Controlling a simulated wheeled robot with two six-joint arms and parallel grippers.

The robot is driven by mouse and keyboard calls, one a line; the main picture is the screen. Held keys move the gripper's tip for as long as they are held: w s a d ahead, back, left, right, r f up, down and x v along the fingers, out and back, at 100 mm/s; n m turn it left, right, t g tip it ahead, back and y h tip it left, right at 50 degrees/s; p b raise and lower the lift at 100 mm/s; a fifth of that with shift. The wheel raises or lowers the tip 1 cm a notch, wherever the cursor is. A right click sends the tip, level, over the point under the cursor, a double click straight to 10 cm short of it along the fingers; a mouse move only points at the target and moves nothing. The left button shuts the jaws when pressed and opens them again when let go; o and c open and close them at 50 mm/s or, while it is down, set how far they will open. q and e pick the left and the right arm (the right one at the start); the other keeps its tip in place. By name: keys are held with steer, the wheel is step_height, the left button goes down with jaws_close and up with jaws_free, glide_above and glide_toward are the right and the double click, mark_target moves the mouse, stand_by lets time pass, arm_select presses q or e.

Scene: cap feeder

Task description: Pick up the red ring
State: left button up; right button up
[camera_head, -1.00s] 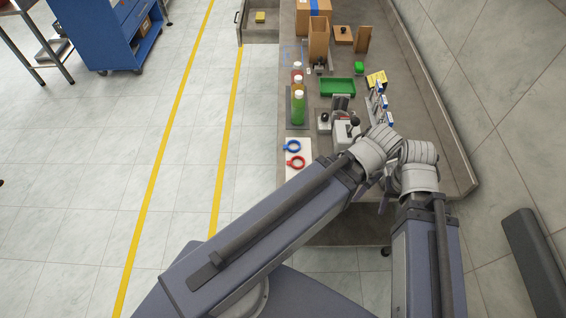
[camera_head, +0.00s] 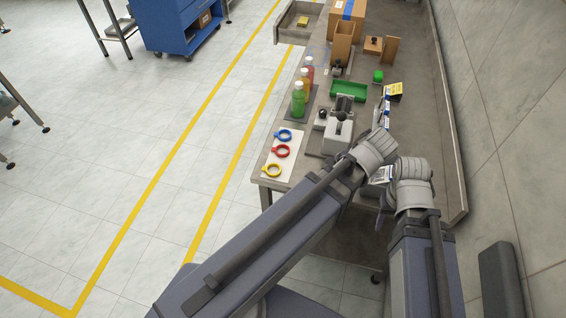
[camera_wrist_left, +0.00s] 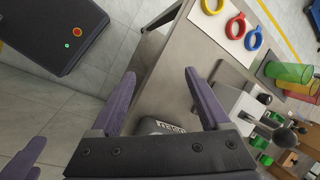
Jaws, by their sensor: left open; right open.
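The red ring (camera_head: 281,152) lies flat on a white mat (camera_head: 291,165) at the bench's near left corner, between the blue ring (camera_head: 283,135) and the yellow ring (camera_head: 271,170). In the left wrist view the red ring (camera_wrist_left: 236,27) is at the upper right. My left gripper (camera_wrist_left: 160,75) is open and empty there, with its fingers apart and away from the ring. In the head view it is hidden by my arm. My right gripper (camera_head: 383,215) is mostly hidden behind my forearm and wrist; it is open, to the right of the rings.
The bench (camera_head: 420,130) holds a grey machine with a lever (camera_head: 339,134), a green tray (camera_head: 348,91), bottles (camera_head: 298,98) and a cardboard box (camera_head: 349,12). A wall stands on the right.

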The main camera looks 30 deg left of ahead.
mark_target(278, 148)
arm_select(q)
steer(key=w+a+f+m+y+b, duration=0.1)
steer(key=w+a+f+b, duration=0.1)
steer(key=b, duration=0.1)
steer(key=w+a+f+m+y+b, duration=0.1)
steer(key=w+a+f+m+b, duration=0.1)
steer(key=a+f+b, duration=0.1)
steer(key=w+a+f+m+y+b, duration=0.2)
steer(key=b, duration=0.1)
steer(key=shift+w+a+f+t, duration=0.15)
steer(key=shift+a+f+t, duration=0.15)
steer(key=shift+a, duration=0.05)
steer(key=w+a+m+y+b, duration=0.1)
steer(key=a+b, duration=0.1)
steer(key=b, duration=0.1)
steer(key=w+a+f+m+y+b, duration=0.1)
steer(key=w+a+m+y+b, duration=0.1)
steer(key=w+a+f+m+y+b, duration=0.1)
steer(key=w+a+m+b, duration=0.1)
steer(key=b, duration=0.1)
steer(key=shift+a+b, duration=0.35)
steer(key=shift+w+a+r+m+y+b, duration=0.15)
steer(key=shift+a+m+y+b, duration=0.2)
steer(key=shift+m+y, duration=0.2)
steer(key=shift+b+x, duration=1.5)
steer(key=shift+x, duration=2.5)
steer(key=shift+d, duration=0.1)
steer(key=c, duration=1.1)
arm_select(e)
step_height(278, 148, down, 24)
